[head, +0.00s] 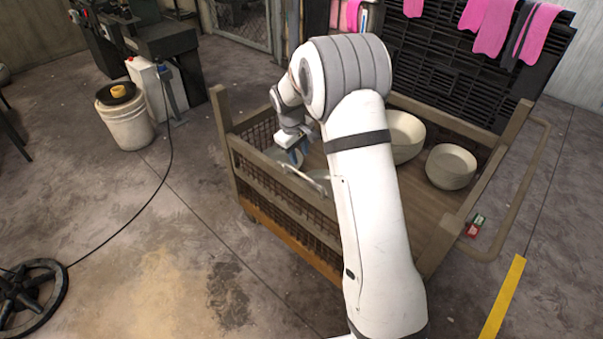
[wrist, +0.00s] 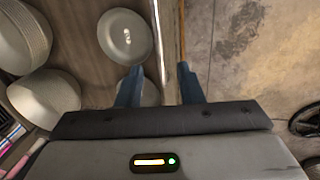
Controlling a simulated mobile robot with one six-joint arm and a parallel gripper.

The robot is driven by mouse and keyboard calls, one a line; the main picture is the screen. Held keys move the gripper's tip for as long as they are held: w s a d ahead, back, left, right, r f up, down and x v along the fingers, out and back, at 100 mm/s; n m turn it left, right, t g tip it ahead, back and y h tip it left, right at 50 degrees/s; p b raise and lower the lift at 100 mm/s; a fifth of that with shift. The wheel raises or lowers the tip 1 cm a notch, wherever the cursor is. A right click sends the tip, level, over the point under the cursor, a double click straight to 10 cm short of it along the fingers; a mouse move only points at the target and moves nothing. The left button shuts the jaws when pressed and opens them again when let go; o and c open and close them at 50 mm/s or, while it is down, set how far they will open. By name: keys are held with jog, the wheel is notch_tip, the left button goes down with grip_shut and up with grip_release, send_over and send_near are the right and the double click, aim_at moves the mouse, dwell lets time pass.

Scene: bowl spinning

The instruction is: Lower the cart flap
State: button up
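The cart (head: 477,190) has a wooden frame and mesh sides. Its flap (head: 275,187), the upper mesh panel on the near left side, stands upright above a fixed lower panel. My gripper (head: 290,155) is at the top of the flap, partly hidden by my arm in the head view. In the wrist view my gripper (wrist: 159,85) is open, its blue fingers apart. The flap's top edge (wrist: 159,45), a thin pale strip, runs between the fingers, the left one on the bowl side and the right one toward the floor. I cannot tell whether either finger touches it.
White bowls (head: 450,166) stand in the cart, and one plain bowl (wrist: 125,37) sits close to the flap. A white bucket (head: 127,115) and a black handwheel (head: 30,298) are on the left. The floor (head: 190,240) outside the flap is clear.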

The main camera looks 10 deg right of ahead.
aim_at(302, 174)
jog(key=f, duration=0.3)
jog(key=w+f, duration=0.1)
jog(key=f, duration=0.2)
jog(key=d+f, duration=0.1)
jog(key=f, duration=0.2)
jog(key=shift+w+f+b, duration=0.1)
jog(key=shift+w+b, duration=0.25)
jog(key=shift+w, duration=0.05)
grip_shut()
